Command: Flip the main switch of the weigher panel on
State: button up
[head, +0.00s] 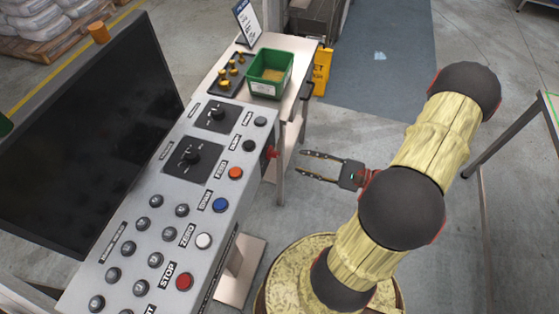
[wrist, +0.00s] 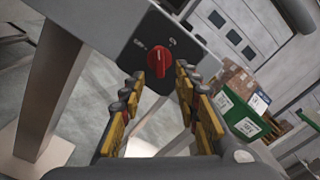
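The weigher panel (head: 155,210) is a sloped grey console with knobs and coloured buttons, left of centre in the head view. A red rotary switch (wrist: 158,60) sits on a dark plate on its end face in the wrist view, with small labels beside it. In the head view its red handle (head: 271,153) sticks out from the panel's right side. My gripper (head: 303,165) is open and empty, right of the switch and apart from it. In the wrist view its yellow-padded fingers (wrist: 158,85) are spread below the switch, pointing toward it.
A black screen (head: 85,135) stands behind the panel. A steel table (head: 290,95) holds a green bin (head: 270,75), brass weights (head: 232,72) and a sign (head: 247,22). A yellow wet-floor sign (head: 321,70) stands beyond. A metal rail (head: 505,130) is at right. Floor between is clear.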

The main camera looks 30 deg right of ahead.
aim_at(278, 156)
jog(key=shift+b+x, duration=0.8)
jog(key=shift+x, duration=3.2)
jog(key=shift+c, duration=0.6)
grip_shut()
